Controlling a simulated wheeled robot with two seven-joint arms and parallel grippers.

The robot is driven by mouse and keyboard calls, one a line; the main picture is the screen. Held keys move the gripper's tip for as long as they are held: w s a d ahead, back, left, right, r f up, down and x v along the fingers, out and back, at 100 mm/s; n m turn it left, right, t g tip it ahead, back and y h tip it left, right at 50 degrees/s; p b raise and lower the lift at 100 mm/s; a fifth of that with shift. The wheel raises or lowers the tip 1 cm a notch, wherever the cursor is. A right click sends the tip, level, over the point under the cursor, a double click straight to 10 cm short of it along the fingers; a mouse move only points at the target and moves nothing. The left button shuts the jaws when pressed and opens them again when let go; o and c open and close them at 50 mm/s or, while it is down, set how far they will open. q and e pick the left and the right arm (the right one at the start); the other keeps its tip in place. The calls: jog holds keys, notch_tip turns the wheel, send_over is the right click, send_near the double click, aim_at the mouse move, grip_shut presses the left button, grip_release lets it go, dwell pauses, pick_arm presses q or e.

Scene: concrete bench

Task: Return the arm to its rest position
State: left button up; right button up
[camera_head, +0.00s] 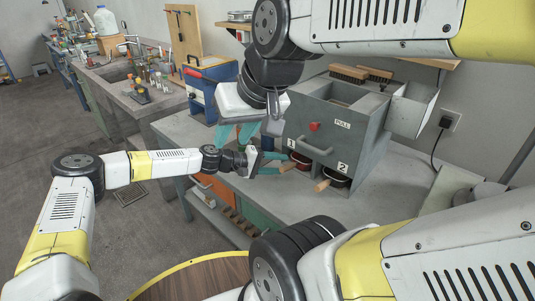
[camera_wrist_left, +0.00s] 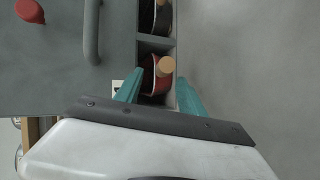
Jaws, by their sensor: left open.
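My left gripper (camera_head: 271,161) is open, with its teal fingers beside the front of a grey box (camera_head: 335,117), near the opening marked 1. In the left wrist view its fingertips (camera_wrist_left: 158,92) stand on either side of a slot with a red round item (camera_wrist_left: 151,82) with a wooden handle; nothing is seen clamped, and I cannot tell if they touch the box. My right gripper (camera_head: 236,133) hangs from the arm at the upper right, left of the box. Its teal fingers look apart and empty, partly hidden by its own body.
A second wooden-handled item (camera_head: 332,180) sits in the opening marked 2. The box has a red knob (camera_head: 315,127), a bar handle and brushes on top. A blue case (camera_head: 208,85) stands behind. The grey bench (camera_head: 300,205) is bare in front.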

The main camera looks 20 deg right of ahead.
pick_arm(q)
jog(key=shift+v, duration=1.4)
